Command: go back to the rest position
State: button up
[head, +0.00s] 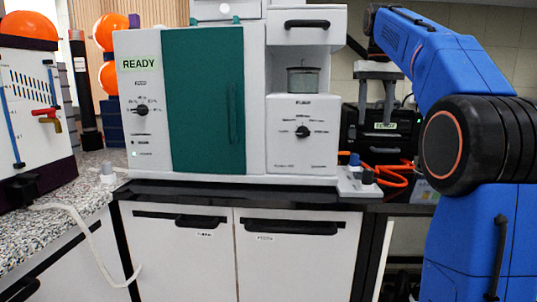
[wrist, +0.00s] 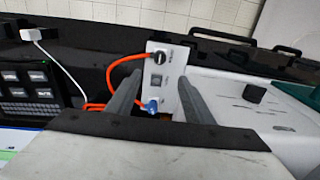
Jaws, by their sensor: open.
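My gripper (head: 376,118) hangs at the end of my blue arm, right of the white machine in the head view. Its two grey fingers point down and stand apart, with nothing between them. In the wrist view the open fingers (wrist: 160,66) frame a white panel (wrist: 157,78) with a black knob, a grey switch and a blue plug, which lies beyond them. I see no contact between the fingers and the panel. Part of the upper wrist is hidden behind my arm in the head view.
The white machine (head: 250,100) with a shut green door (head: 203,100) and a "READY" display stands on a black counter. A clear cup (head: 303,80) sits in its right bay. Orange cable (head: 395,178) and a black unit (head: 385,130) lie behind. A speckled counter (head: 90,195) is left.

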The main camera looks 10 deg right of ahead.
jog(key=s+a+f+n+t, duration=0.1)
jog(key=s+a+f, duration=0.4)
jog(key=s+f, duration=0.5)
jog(key=s+a+f+n+t, duration=0.1)
jog(key=s+a+f, duration=0.4)
jog(key=s+f, duration=0.5)
jog(key=s+a+f+n+t, duration=0.1)
jog(key=s+a+f, duration=0.4)
jog(key=s+f, duration=0.5)
notch_tip(320, 180, down, 9)
jog(key=shift+a+r+t, duration=0.2)
jog(key=shift+a+t, duration=0.2)
jog(key=shift+t, duration=0.5)
jog(key=shift+s, duration=0.1)
jog(key=shift+c, duration=0.6)
